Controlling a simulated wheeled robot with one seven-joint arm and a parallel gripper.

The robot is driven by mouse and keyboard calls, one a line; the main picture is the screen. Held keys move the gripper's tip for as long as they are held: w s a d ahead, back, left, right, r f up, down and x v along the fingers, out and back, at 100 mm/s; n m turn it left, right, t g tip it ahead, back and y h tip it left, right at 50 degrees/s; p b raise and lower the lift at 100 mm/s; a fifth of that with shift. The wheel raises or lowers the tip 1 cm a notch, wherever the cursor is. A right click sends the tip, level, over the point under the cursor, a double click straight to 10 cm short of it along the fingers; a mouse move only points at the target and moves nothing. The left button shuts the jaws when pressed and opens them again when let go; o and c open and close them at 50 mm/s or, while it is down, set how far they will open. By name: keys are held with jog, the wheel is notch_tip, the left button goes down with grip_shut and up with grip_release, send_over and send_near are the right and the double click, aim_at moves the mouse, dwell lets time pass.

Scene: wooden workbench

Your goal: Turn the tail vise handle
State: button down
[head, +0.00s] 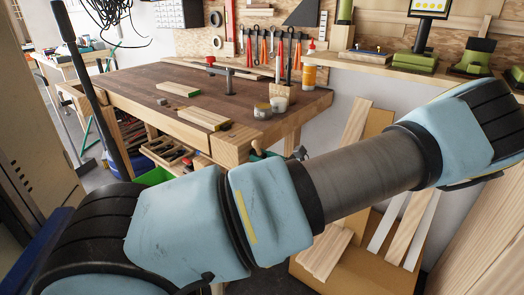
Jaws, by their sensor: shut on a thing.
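The wooden workbench (160,96) stands left of centre, with a dark top and a pale wooden edge. At its near right corner is a wooden block (231,147), which looks like the tail vise jaw. A small dark teal metal part (259,152) shows beside this corner, just above my arm. I cannot tell whether it is the tail vise handle, as my arm hides what lies below it. My arm crosses the front of the view from lower left to upper right and leaves the picture at the right. My gripper is not in view.
Tools (278,50) hang on the back wall. A side counter (378,62) carries green equipment. Boards (352,135) lean against the wall at right, behind my arm.

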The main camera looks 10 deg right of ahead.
jog(key=m+p, duration=0.3)
jog(key=m, duration=0.1)
jog(key=shift+r, duration=0.1)
jog(key=shift+m+p, duration=0.65)
jog(key=shift+m, duration=0.25)
jog(key=shift+m, duration=0.3)
jog(key=c, duration=0.6)
grip_release()
jog(key=shift+s+d, duration=0.1)
jog(key=b+v, duration=0.2)
jog(key=v, duration=0.8)
jog(key=shift+s+d+b, duration=0.2)
jog(key=shift+s+b, duration=0.05)
jog(key=shift+b, duration=0.05)
